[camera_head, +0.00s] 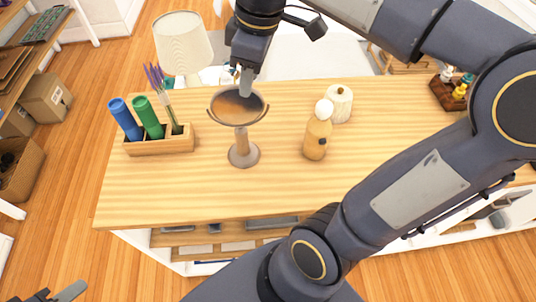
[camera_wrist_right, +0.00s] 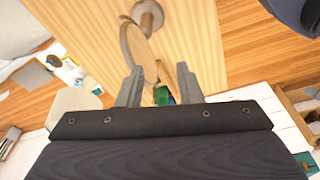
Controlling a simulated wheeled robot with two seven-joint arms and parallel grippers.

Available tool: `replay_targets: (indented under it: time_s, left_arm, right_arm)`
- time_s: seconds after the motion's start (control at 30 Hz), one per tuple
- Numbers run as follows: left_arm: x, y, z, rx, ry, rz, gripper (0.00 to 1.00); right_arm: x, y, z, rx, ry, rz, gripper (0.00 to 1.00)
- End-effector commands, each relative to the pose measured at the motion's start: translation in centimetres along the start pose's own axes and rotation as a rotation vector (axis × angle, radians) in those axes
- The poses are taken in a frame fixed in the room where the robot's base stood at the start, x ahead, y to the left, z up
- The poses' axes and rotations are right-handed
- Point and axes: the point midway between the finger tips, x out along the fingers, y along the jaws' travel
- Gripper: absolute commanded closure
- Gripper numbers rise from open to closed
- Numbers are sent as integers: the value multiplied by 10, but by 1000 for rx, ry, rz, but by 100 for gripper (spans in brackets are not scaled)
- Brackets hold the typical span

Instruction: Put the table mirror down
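The table mirror (camera_head: 240,106) has a round, tilted disc in a brown frame on a stem. Its round base (camera_head: 244,155) appears to rest on the wooden tabletop (camera_head: 200,195), and it also shows in the wrist view (camera_wrist_right: 138,42). My right gripper (camera_head: 246,84) is at the mirror's far upper rim. In the wrist view the two fingers of this gripper (camera_wrist_right: 158,84) stand apart, with the disc's edge between them nearer the left finger and a gap on the right. My left gripper (camera_head: 58,292) is partly in view at the bottom left, off the table, with its fingers apart and empty.
A wooden holder (camera_head: 160,146) with blue and green tubes and purple stems stands left of the mirror. A lamp (camera_head: 183,43) is behind. The tabletop's front left is clear.

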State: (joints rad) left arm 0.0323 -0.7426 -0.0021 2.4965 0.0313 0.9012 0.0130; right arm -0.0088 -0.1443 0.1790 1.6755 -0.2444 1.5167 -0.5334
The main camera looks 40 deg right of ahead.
Motion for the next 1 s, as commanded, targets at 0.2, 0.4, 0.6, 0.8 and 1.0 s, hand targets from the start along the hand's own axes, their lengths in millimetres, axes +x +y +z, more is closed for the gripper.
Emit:
replay_targets:
  time_s: [0.2, 0.4, 0.6, 0.8, 1.0]
  left_arm:
    - [0, 0, 0, 0, 0, 0, 64]
    - [0, 0, 0, 0, 0, 0, 64]
    - [0, 0, 0, 0, 0, 0, 64]
    - [0, 0, 0, 0, 0, 0, 64]
    - [0, 0, 0, 0, 0, 0, 64]
  right_arm:
    - [61, -57, 56, 443, 228, -36, 68]
    - [105, -93, 77, 741, 378, -103, 68]
    - [119, -104, 82, 836, 424, -131, 68]
    - [120, -104, 82, 835, 422, -131, 68]
    - [119, -104, 82, 833, 422, -130, 68]
